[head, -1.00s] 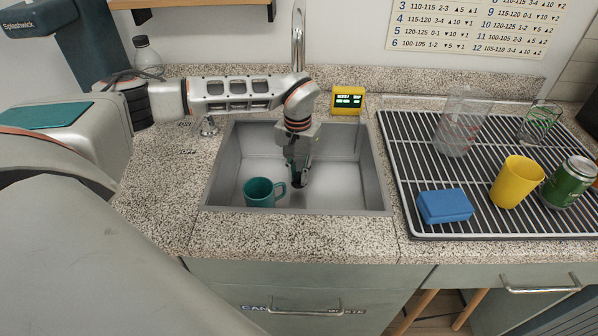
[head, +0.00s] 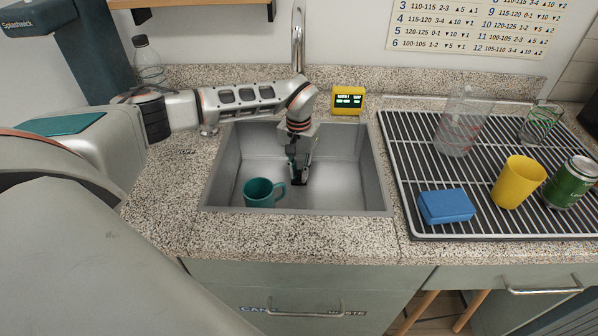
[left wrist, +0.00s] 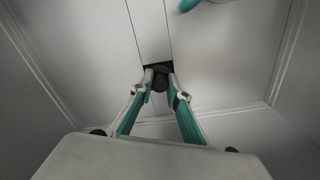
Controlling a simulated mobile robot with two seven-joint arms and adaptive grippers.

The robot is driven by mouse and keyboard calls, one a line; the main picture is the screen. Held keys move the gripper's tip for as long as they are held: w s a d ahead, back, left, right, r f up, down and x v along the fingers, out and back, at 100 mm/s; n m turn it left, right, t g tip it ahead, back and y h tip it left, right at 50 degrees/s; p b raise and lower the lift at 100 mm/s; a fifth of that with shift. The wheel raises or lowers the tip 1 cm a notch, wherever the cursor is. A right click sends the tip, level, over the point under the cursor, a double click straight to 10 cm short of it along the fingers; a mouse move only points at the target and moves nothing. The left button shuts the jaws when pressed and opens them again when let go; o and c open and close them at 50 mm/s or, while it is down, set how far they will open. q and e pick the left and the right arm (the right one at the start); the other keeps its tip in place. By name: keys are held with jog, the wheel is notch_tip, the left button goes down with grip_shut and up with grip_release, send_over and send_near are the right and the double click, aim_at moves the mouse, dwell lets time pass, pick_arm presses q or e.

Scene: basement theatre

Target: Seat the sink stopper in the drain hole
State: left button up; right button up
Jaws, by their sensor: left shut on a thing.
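My left gripper (head: 299,173) points down into the steel sink (head: 345,185). In the left wrist view its two fingers (left wrist: 160,86) are shut on a small dark round thing, the sink stopper (left wrist: 160,78). A dark patch at the drain hole (left wrist: 149,69) shows just behind the stopper. The fingers and stopper cover most of it, so I cannot tell whether the stopper is over, in or beside the hole. A teal mug (head: 259,192) stands in the sink to the left of the gripper. My right gripper is not in view.
The faucet (head: 298,40) rises behind the sink. A yellow timer (head: 347,100) stands at its back edge. To the right, a drying rack (head: 410,170) holds a blue sponge (head: 446,206), a yellow cup (head: 518,182), a green can (head: 570,182) and clear glasses. The sink's right side is clear.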

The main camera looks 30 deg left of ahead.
aim_at(299, 172)
pick_arm(q)
jog(key=shift+f, duration=0.2)
jog(key=o, duration=0.9)
jog(key=shift+o, duration=0.2)
notch_tip(299, 172, up, 12)
jog(key=p, duration=0.1)
jog(key=shift+r, duration=0.2)
